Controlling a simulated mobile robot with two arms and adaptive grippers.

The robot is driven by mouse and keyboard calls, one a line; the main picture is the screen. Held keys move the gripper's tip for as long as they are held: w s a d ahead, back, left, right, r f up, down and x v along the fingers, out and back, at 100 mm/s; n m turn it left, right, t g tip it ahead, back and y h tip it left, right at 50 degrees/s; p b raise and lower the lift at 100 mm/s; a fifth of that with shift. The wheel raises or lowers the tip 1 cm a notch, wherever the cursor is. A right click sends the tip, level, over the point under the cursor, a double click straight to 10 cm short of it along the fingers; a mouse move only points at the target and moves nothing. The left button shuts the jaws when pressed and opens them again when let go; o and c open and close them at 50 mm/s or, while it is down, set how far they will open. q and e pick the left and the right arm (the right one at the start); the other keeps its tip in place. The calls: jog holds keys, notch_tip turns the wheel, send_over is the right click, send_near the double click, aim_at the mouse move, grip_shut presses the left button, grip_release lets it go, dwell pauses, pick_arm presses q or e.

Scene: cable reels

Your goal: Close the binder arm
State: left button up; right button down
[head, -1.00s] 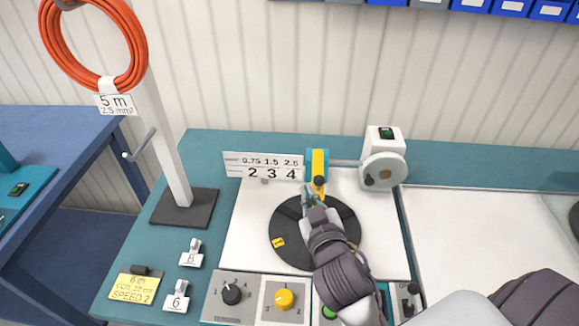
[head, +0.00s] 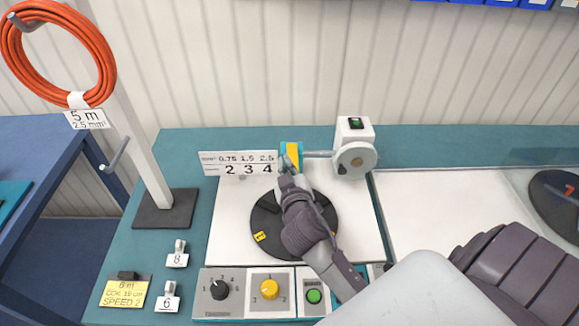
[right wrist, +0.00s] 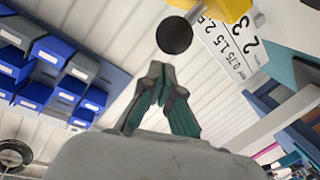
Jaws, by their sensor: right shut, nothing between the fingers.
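The binder arm (head: 292,152) is a yellow lever on a teal block at the back of the white machine plate. My right gripper (head: 284,166) reaches from the front over the dark turntable (head: 268,223) and covers the lever's lower part. In the right wrist view, part of the yellow lever (right wrist: 226,8) and its black ball knob (right wrist: 174,35) are just beyond the fingertips. My right gripper (right wrist: 162,82) is shut there with nothing in it; whether it touches the knob I cannot tell. My left gripper is not in view.
A grey-white crank unit (head: 354,150) stands right of the binder. A size plate (head: 238,163) is on its left. A control panel with a yellow knob (head: 269,289) and green button (head: 314,296) lies in front. An orange cable coil (head: 62,50) hangs on a stand at left.

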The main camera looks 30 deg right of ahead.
jog(key=shift+s+d+f, duration=0.15)
jog(key=shift+s+f, duration=0.4)
jog(key=shift+s, duration=0.05)
jog(key=shift+w+f, duration=0.1)
